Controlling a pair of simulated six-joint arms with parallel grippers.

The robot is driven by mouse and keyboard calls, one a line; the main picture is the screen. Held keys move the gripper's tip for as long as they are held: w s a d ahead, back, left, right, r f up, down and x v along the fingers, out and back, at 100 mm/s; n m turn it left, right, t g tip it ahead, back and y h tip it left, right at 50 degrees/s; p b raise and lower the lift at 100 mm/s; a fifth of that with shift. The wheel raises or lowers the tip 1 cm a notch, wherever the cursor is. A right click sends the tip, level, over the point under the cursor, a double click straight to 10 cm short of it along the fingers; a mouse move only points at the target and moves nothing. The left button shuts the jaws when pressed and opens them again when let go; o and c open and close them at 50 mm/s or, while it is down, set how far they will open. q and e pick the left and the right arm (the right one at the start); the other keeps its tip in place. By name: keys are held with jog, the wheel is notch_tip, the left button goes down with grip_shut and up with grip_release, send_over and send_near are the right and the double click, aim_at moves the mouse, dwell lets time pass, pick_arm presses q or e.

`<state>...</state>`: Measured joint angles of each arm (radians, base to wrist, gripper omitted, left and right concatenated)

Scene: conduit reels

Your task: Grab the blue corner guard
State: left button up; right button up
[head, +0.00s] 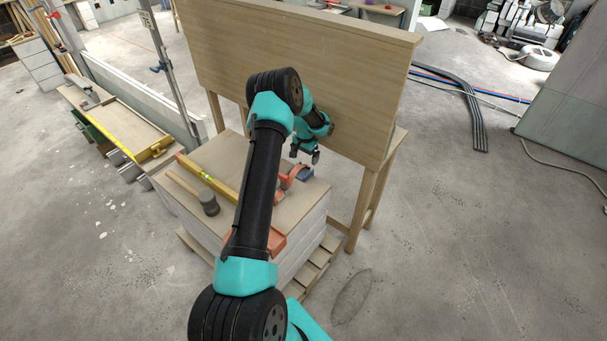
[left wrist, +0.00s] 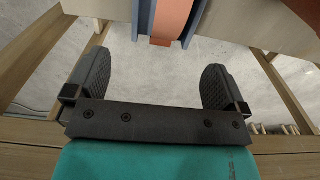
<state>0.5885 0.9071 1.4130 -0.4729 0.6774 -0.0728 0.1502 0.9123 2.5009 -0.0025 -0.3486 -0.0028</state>
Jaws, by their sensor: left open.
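The blue corner guard (head: 306,174) lies at the right edge of the board-topped stack, beside an orange-red piece (head: 289,178). In the left wrist view two blue-grey strips of the guard (left wrist: 191,24) show at the top edge, with an orange band (left wrist: 171,20) between them; the rest is cut off. My left gripper (head: 305,156) is open and empty, just above and behind the guard in the head view. In the left wrist view its fingers (left wrist: 155,72) are wide apart, with bare floor between them and the guard beyond their tips. My right gripper is not in view.
A yellow level (head: 208,177) and a mallet (head: 207,203) lie left on the board top (head: 226,154). An orange object (head: 277,241) is partly hidden by my arm. A tall wooden panel (head: 350,60) stands close behind the gripper. Floor at right is open.

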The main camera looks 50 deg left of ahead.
aim_at(305, 171)
pick_arm(q)
jog(key=shift+f, duration=1.55)
jog(key=shift+w+a+f, duration=0.1)
jog(key=shift+a+f, duration=0.05)
jog(key=shift+f, duration=1.15)
jog(key=shift+a+f, duration=0.1)
jog(key=shift+f, duration=1.2)
jog(key=c, duration=0.7)
